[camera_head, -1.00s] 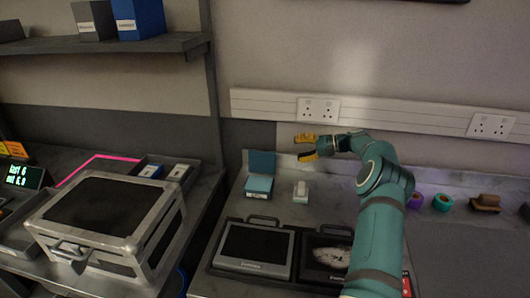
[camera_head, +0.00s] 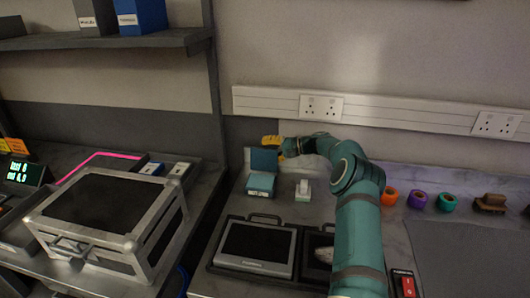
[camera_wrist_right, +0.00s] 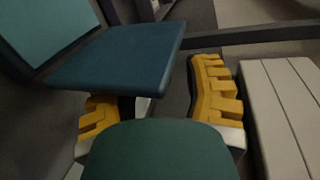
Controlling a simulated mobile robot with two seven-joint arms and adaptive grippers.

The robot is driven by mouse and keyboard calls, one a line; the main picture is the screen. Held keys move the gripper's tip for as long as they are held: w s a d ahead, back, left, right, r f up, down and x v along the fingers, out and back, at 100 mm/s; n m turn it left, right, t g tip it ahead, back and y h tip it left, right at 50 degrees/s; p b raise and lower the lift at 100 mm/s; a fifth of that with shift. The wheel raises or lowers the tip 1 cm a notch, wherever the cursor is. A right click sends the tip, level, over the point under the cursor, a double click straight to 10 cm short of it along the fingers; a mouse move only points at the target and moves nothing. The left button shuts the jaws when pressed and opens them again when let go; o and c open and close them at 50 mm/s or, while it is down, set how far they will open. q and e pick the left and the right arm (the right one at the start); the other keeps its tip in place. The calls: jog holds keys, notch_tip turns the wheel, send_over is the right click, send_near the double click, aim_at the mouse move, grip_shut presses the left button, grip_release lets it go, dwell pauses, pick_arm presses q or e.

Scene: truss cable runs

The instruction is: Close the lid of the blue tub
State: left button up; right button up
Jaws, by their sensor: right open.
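The blue tub (camera_head: 261,184) stands on the right-hand worktop near the wall. Its darker blue lid (camera_head: 264,160) stands up at the tub's back edge, open. My right gripper (camera_head: 279,146), with yellow fingers, is at the lid's upper right, close to or behind it; the lid hides part of it. In the right wrist view the lid (camera_wrist_right: 128,52) is a dark blue plate that covers part of the left finger. The right gripper (camera_wrist_right: 160,95) is open there, its fingers apart. I cannot tell whether a finger touches the lid. My left gripper is not in view.
A small white object (camera_head: 303,190) stands right of the tub. A black-and-grey case (camera_head: 256,247) lies in front. Orange (camera_head: 389,196), purple and teal rolls sit further right. A metal-framed case (camera_head: 105,215) fills the left bench. Wall trunking (camera_head: 400,112) runs behind.

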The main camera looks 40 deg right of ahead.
jog(key=shift+w+a+f, duration=0.15)
jog(key=shift+w+a, duration=0.15)
jog(key=shift+w, duration=0.1)
grip_shut()
